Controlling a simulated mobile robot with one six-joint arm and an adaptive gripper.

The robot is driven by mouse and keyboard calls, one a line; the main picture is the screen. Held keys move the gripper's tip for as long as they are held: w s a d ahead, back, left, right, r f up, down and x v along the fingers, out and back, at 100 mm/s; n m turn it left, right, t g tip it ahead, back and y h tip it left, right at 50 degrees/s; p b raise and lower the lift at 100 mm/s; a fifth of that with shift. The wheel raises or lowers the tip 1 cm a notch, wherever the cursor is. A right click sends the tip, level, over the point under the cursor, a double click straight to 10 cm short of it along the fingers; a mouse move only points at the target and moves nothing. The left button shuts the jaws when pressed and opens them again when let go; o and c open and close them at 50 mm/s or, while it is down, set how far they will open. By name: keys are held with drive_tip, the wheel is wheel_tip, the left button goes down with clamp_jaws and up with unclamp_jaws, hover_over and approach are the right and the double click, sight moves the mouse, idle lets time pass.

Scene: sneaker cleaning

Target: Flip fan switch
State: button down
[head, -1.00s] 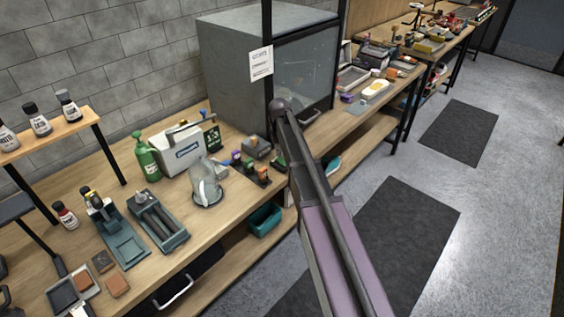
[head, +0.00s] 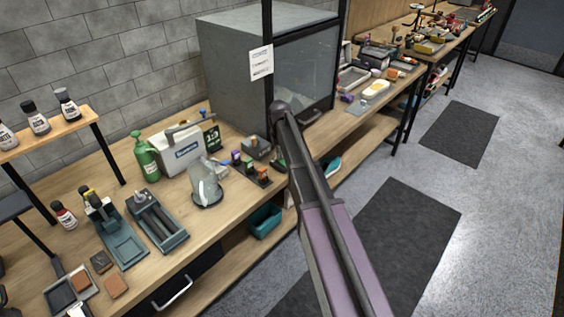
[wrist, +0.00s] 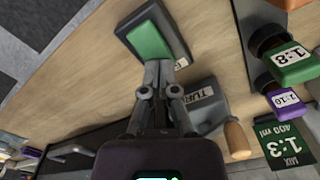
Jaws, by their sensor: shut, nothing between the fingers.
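The fan switch shows in the wrist view as a dark grey block with a green rocker (wrist: 150,40) on its face. A partly covered label beside it starts with "F". My gripper (wrist: 160,68) is shut and empty, with its fingertips at the lower edge of the switch in the picture. I cannot tell whether they touch it.
A grey box (wrist: 207,105) labelled "TUR…" with a wooden knob (wrist: 237,140) sits close to the fingers. Bottles with "1:8" (wrist: 293,65) and "1:10" (wrist: 288,101) labels stand at the right. A large grey cabinet (head: 232,75) stands at the bench's back.

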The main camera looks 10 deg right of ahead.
drive_tip(key=shift+f+b, duration=0.5)
idle(0.5)
drive_tip(key=shift+r, duration=0.1)
drive_tip(key=shift+r+p, duration=3.45)
drive_tip(key=shift+p, duration=0.1)
drive_tip(key=s+m, duration=0.1)
drive_tip(key=s, duration=2.8)
drive_tip(key=shift+a, duration=0.15)
drive_tip(key=shift+w, duration=0.1)
